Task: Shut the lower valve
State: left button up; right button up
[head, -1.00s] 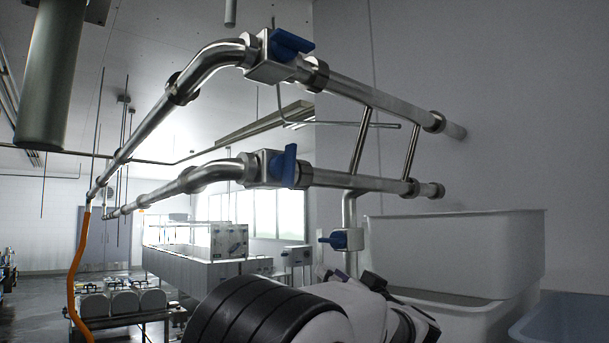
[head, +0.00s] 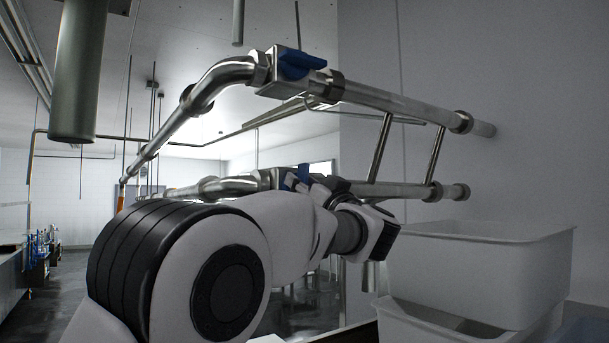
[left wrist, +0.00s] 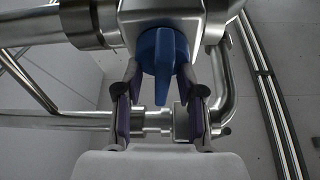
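The lower pipe's valve has a blue handle (head: 297,178), partly hidden behind my left arm in the head view. In the left wrist view a blue handle (left wrist: 163,62) on a steel valve block (left wrist: 160,15) is close up, its narrow end pointing down the picture; it appears to be this valve. My left gripper (left wrist: 162,78) is open, with one finger on each side of the handle. Gaps show beside the handle's narrow end; contact higher up is unclear. The head view mostly hides the gripper behind my arm. My right gripper is not in view.
An upper pipe with its own blue-handled valve (head: 300,64) runs above. Slanted struts (head: 380,148) join the two pipes. White tubs (head: 485,270) stand at lower right by the wall. A thick grey-green cylinder (head: 78,75) hangs at upper left.

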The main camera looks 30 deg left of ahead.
pick_arm(q)
jog(key=shift+s+a, duration=0.1)
jog(key=shift+s, duration=0.1)
jog(key=shift+w, duration=0.1)
grip_shut()
jog(key=shift+n+g, duration=0.5)
jog(key=shift+n, duration=0.6)
grip_release()
jog(key=shift+d+y, duration=0.2)
jog(key=shift+y, duration=0.1)
jog(key=v, duration=1.1)
jog(key=shift+d+f, duration=0.2)
jog(key=shift+d, duration=0.05)
